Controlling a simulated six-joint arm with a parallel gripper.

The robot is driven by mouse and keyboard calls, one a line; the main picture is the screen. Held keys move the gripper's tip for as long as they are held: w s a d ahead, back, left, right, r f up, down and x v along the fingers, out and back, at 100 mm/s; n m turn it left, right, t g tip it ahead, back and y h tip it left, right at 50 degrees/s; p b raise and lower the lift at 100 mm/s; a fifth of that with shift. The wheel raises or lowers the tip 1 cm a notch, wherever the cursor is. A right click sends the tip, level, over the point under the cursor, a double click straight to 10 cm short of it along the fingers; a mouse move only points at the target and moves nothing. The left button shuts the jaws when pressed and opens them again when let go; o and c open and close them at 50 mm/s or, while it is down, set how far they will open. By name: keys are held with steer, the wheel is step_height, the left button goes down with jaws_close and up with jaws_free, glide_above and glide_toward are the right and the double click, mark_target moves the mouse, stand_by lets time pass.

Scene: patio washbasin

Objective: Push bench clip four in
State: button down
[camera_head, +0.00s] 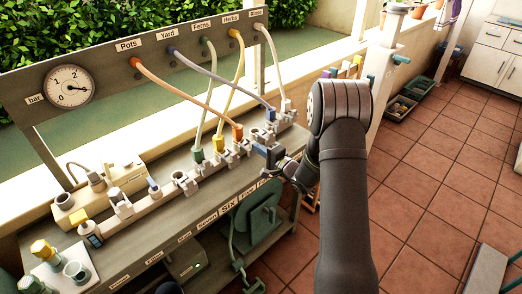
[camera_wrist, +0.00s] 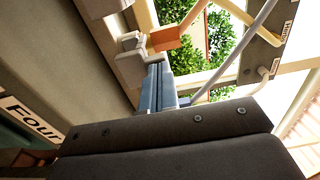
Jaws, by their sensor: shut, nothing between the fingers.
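My gripper (camera_head: 262,150) is shut and empty, with its blue fingers held together beside the row of pale clips on the bench. In the wrist view the fingers (camera_wrist: 158,85) point at a grey-white clip (camera_wrist: 130,45) close to an orange hose end (camera_wrist: 168,38). I cannot tell whether the tips touch the clip. The label Four (camera_wrist: 30,118) shows on the bench's front edge in the wrist view. In the head view the orange hose end (camera_head: 237,132) stands in the clip row just left of my fingers. The clip there is partly hidden.
A panel (camera_head: 110,75) with a gauge (camera_head: 68,86) stands behind the bench. Orange, blue, green, yellow and white hoses run from it to the clip row and cross above it. The tiled floor (camera_head: 440,130) at right is mostly clear.

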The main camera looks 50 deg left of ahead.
mark_target(253, 142)
steer(key=a, duration=0.3)
steer(key=shift+a, duration=0.4)
steer(key=shift+a+r, duration=0.1)
steer(key=d, duration=1.4)
steer(key=shift+d, duration=0.15)
steer(key=a, duration=1)
